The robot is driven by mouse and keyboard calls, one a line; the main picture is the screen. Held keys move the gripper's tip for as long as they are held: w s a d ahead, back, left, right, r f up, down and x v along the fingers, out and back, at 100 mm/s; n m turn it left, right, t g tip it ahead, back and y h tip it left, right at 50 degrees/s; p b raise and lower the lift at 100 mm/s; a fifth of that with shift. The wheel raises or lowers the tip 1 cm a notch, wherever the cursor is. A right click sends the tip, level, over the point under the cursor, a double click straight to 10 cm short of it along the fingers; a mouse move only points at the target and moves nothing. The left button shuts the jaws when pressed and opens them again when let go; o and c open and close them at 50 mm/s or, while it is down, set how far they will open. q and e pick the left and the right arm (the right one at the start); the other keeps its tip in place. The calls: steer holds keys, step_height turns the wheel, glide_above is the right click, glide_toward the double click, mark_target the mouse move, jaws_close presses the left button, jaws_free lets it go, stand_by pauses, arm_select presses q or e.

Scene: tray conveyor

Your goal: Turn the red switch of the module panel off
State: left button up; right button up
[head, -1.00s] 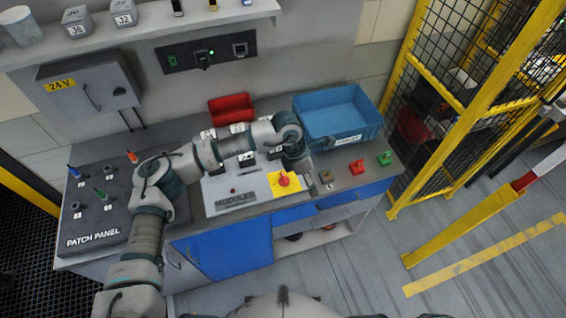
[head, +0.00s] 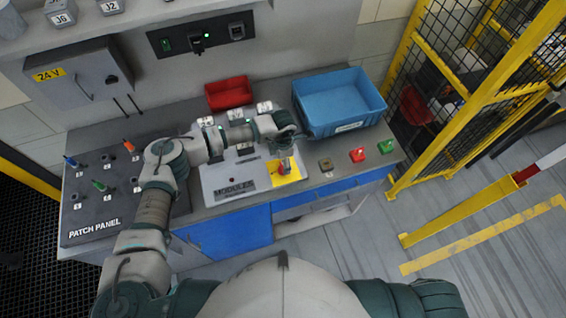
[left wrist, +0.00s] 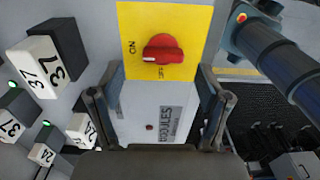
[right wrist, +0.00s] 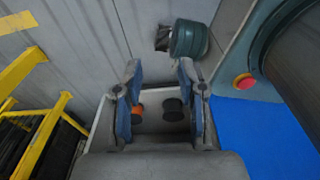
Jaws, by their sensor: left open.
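The red switch (left wrist: 163,50) sits on a yellow plate (left wrist: 190,14) of the module panel (head: 222,181). In the left wrist view its handle lies crosswise, level with the ON label at the left; the OFF label is below it. My left gripper (left wrist: 158,100) is open and empty, with its fingers apart below the knob in that view. In the head view the left gripper (head: 284,156) hangs over the yellow plate and partly hides the switch. I cannot tell whether it touches. My right gripper (right wrist: 160,72) is open and empty, away from the panel.
White and black number blocks (left wrist: 42,66) stand beside the plate. A blue bin (head: 340,103) and a red bin (head: 229,93) are behind. The patch panel (head: 95,205) is at left.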

arm_select(q)
steer(key=shift+s+d+f, duration=0.1)
steer(key=shift+f, duration=0.5)
steer(key=shift+s+d+f, duration=0.1)
steer(key=shift+f, duration=0.8)
steer(key=shift+w+f, duration=0.1)
steer(key=shift+f, duration=0.1)
steer(key=shift+a, duration=0.15)
steer(key=c, duration=1.2)
steer(key=shift+o, duration=0.2)
arm_select(e)
steer(key=shift+s+d+r, duration=0.3)
steer(key=shift+s+d, duration=0.1)
steer(key=shift+d, duration=0.1)
